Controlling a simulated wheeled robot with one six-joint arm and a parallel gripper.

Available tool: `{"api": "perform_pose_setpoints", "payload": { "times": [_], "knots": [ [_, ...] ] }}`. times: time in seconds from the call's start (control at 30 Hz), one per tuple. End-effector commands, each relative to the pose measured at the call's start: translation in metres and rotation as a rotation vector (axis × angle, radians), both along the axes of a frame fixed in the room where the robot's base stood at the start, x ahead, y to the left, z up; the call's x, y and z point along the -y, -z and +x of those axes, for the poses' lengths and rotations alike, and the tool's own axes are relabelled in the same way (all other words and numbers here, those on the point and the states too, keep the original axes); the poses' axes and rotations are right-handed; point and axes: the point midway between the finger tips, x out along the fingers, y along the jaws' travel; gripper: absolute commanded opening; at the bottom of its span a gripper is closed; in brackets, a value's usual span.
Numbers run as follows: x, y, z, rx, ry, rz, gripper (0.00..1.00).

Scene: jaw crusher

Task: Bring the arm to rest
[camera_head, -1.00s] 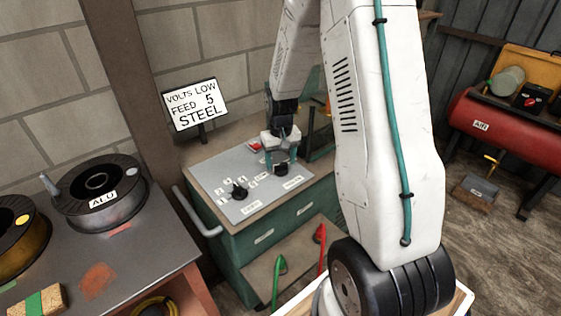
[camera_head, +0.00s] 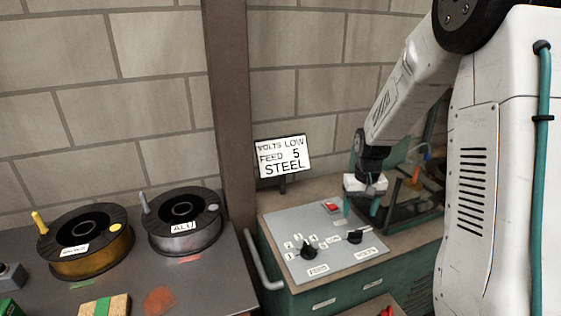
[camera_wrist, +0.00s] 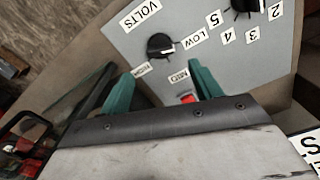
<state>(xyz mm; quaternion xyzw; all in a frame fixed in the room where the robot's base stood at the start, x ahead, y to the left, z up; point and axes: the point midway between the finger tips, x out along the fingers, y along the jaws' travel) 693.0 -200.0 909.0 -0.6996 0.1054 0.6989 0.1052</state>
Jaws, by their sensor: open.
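My gripper (camera_head: 360,208) hangs from my white arm above the back right of the grey control panel (camera_head: 290,233). In the wrist view its two teal fingers (camera_wrist: 160,88) stand apart with nothing between them. The volts knob (camera_head: 355,237) is in front of the gripper in the head view, and it also shows beyond the fingertips in the wrist view (camera_wrist: 160,46). The feed knob (camera_head: 308,252) is further left, ringed by number labels. A red switch (camera_head: 332,206) sits at the panel's back edge; the gripper partly hides it in the wrist view (camera_wrist: 186,98).
A sign (camera_head: 283,157) reading "VOLTS LOW FEED 5 STEEL" stands behind the panel. An ALU spool (camera_head: 185,240) and a brass-coloured spool (camera_head: 95,268) sit on the left bench (camera_head: 215,290). A framed compartment (camera_head: 405,210) is close right of my gripper.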

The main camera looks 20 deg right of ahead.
Motion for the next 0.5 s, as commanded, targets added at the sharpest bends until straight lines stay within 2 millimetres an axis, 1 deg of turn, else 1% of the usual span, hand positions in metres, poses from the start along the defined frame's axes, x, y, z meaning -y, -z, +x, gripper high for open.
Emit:
{"api": "perform_pose_setpoints", "payload": {
  "times": [0.07,0.13,0.17,0.2,0.23,0.3,0.37,0.5],
  "knots": [
    [0.000,0.000,-0.001,-0.004,0.002,0.001,0.64],
    [-0.002,0.001,-0.006,-0.028,0.005,0.011,0.64],
    [-0.004,0.002,-0.012,-0.048,0.007,0.018,0.64],
    [-0.008,0.005,-0.022,-0.079,0.009,0.029,0.64],
    [-0.011,0.004,-0.031,-0.102,0.012,0.037,0.64],
    [-0.023,-0.011,-0.051,-0.136,0.010,0.048,0.64],
    [-0.033,-0.025,-0.066,-0.152,0.002,0.052,0.64],
    [-0.061,-0.063,-0.101,-0.171,-0.027,0.054,0.64]
  ]
}}
